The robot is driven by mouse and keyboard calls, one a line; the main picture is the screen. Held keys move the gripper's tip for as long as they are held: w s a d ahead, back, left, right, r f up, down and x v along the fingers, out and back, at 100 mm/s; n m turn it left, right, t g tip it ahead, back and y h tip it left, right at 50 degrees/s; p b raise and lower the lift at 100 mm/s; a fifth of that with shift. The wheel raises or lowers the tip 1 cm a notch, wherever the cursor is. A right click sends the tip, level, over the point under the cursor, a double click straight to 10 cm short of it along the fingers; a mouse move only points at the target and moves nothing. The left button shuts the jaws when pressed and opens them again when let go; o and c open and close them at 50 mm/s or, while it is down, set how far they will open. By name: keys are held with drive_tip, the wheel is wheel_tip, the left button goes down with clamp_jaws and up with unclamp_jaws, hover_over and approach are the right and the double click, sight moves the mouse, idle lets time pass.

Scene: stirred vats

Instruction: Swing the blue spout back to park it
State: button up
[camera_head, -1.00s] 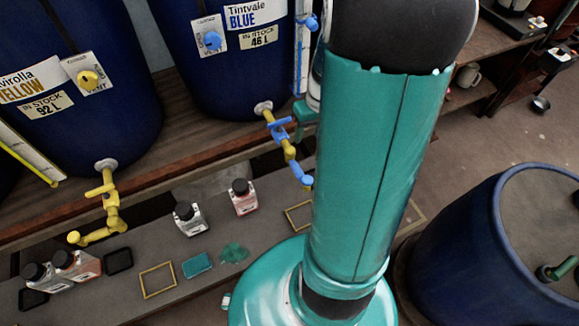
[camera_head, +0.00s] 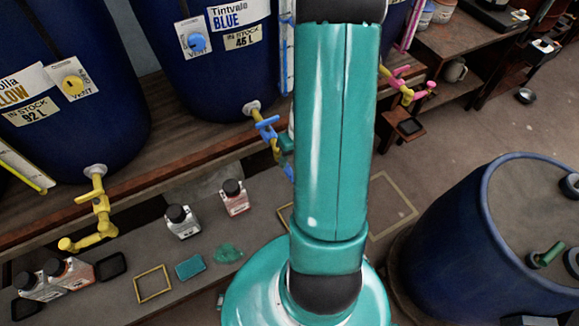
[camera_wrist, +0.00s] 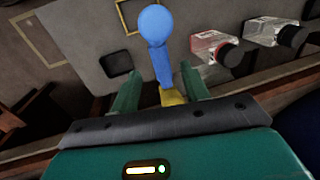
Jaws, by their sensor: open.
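The blue spout hangs below the Tintvale BLUE vat (camera_head: 215,70), under its blue tap handle (camera_head: 266,128). In the head view my arm hides most of the spout. In the wrist view the blue spout (camera_wrist: 162,66) shows clearly, with a round blue knob (camera_wrist: 155,22) at its end and a yellow part at its base. My gripper (camera_wrist: 158,82) is open.
A yellow frame (camera_head: 153,284) and a teal sponge (camera_head: 190,267) lie nearby. A yellow spout (camera_head: 90,240) is at left. A blue drum (camera_head: 480,240) stands at right.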

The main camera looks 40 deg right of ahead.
sight(289, 169)
drive_tip(key=shift+w+a+f, duration=0.1)
drive_tip(key=shift+a+f, duration=0.1)
drive_tip(key=shift+f, duration=0.95)
drive_tip(key=shift+w+a+f, duration=0.1)
drive_tip(key=shift+a+f, duration=0.1)
drive_tip(key=shift+f, duration=0.9)
